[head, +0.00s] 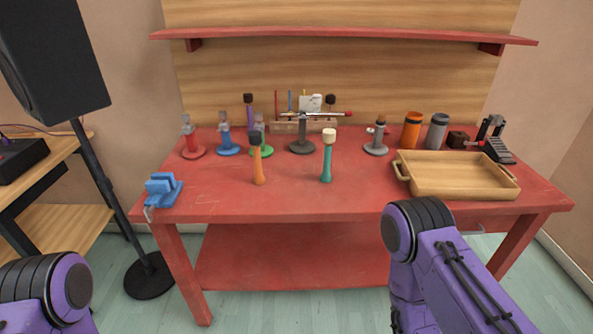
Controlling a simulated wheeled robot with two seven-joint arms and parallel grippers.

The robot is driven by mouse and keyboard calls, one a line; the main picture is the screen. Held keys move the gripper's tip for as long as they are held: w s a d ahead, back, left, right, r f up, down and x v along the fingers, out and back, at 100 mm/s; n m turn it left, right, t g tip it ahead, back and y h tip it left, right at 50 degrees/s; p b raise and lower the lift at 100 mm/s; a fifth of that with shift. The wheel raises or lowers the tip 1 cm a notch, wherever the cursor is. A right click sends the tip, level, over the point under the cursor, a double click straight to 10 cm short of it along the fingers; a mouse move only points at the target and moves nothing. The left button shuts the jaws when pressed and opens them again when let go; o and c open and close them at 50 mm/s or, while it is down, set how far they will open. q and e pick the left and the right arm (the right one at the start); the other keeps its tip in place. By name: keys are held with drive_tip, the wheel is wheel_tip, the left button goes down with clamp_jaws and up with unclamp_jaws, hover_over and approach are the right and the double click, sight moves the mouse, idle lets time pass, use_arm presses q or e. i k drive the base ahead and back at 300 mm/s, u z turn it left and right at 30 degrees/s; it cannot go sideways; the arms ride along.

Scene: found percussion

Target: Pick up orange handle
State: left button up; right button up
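The orange handle (259,171) is on the red table (350,205), left of the middle and near the front. A dark block-like head (256,141) is at its upper end. I cannot tell whether it stands or lies flat. A teal handle (326,166) with a cream head is to its right, apart from it. Neither gripper is in view. Only purple links of my arms show, at the lower left and the lower right, and nothing of mine touches the orange handle.
Several stands with round bases (228,149) are behind the handle. A blue vise (163,188) is at the left front corner. A wooden tray (462,187) is at the right. A red shelf (340,37) hangs above. Table space around the handle's lower end is clear.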

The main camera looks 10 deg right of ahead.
sight(258, 179)
drive_tip(key=z, duration=0.8)
drive_tip(key=i, duration=0.4)
